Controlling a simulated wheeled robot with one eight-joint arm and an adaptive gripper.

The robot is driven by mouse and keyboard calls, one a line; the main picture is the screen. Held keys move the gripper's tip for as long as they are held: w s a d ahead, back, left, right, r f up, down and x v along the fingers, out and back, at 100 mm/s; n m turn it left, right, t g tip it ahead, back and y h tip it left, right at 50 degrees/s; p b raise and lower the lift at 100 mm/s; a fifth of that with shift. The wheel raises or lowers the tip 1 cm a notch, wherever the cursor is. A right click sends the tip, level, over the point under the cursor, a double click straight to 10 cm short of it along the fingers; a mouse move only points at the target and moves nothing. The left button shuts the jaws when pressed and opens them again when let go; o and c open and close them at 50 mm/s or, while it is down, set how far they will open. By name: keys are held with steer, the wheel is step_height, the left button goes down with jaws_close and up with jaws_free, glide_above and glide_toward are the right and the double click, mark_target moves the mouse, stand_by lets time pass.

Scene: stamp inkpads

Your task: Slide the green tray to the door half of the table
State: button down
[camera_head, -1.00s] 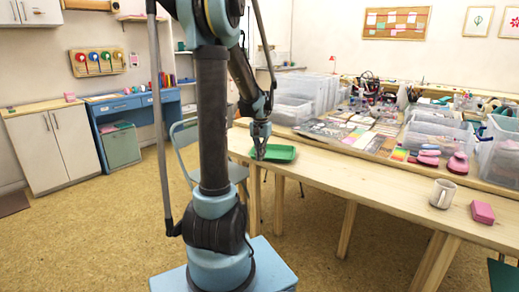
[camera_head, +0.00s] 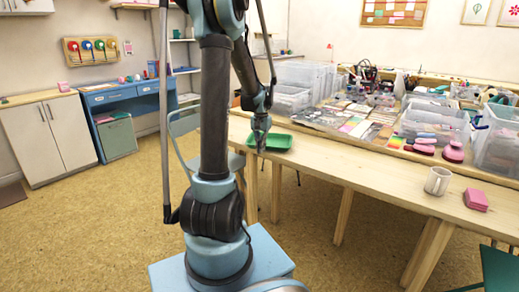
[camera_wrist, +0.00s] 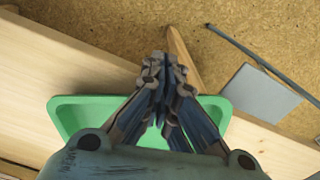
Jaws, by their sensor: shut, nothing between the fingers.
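The green tray (camera_head: 276,142) lies on the front strip of the long wooden table (camera_head: 345,170), near its far left end in the head view. In the wrist view the tray (camera_wrist: 70,117) lies under and around my gripper, with its rim close to the table edge. My gripper (camera_head: 261,142) points down at the tray's left part. In the wrist view my gripper (camera_wrist: 160,75) has its fingers together with nothing between them. Whether the fingertips touch the tray's rim or wall I cannot tell. The fingers hide the tray's middle.
Clear plastic bins (camera_head: 434,125) and flat cards line the raised back part. The front strip between tray and mug is bare. A grey-blue chair (camera_head: 186,124) stands left of the table.

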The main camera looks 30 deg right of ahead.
mark_target(270, 142)
steer(key=shift+d, duration=0.1)
steer(key=w+d, duration=0.1)
steer(key=d, duration=0.1)
steer(key=w+d, duration=0.2)
steer(key=shift+w+d, duration=0.15)
steer(key=shift+d, duration=0.1)
